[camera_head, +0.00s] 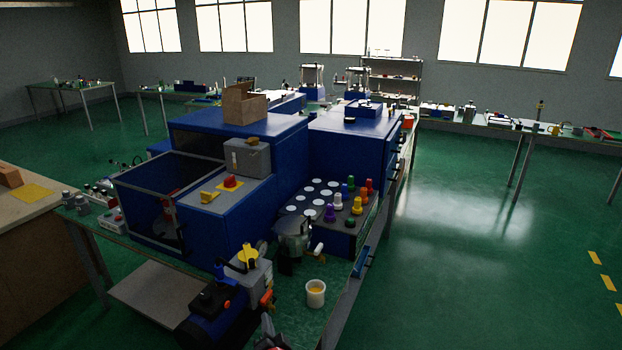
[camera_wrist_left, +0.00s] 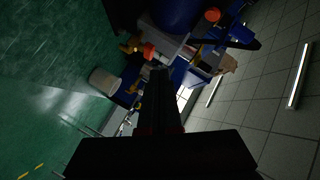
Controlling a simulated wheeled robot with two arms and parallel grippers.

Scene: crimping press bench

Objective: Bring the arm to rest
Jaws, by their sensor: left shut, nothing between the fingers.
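My left gripper (camera_head: 268,328) shows at the bottom edge of the head view, only its tip end in frame. In the left wrist view its fingers (camera_wrist_left: 159,74) are dark, together and empty. It is on the near side of the bench, apart from the white cup (camera_head: 315,293) to its right and close to the blue motor-like unit (camera_head: 212,310) to its left. The cup also shows in the wrist view (camera_wrist_left: 104,82). The rest of my left arm is out of the head view. My right gripper is in neither view.
The blue press machine (camera_head: 215,225) fills the bench middle. A rack with coloured pegs (camera_head: 340,232) and a glass-and-metal pot (camera_head: 293,236) stand near the front right. A grey valve unit (camera_head: 252,275) is close to my gripper. Green floor (camera_head: 480,270) at right is clear.

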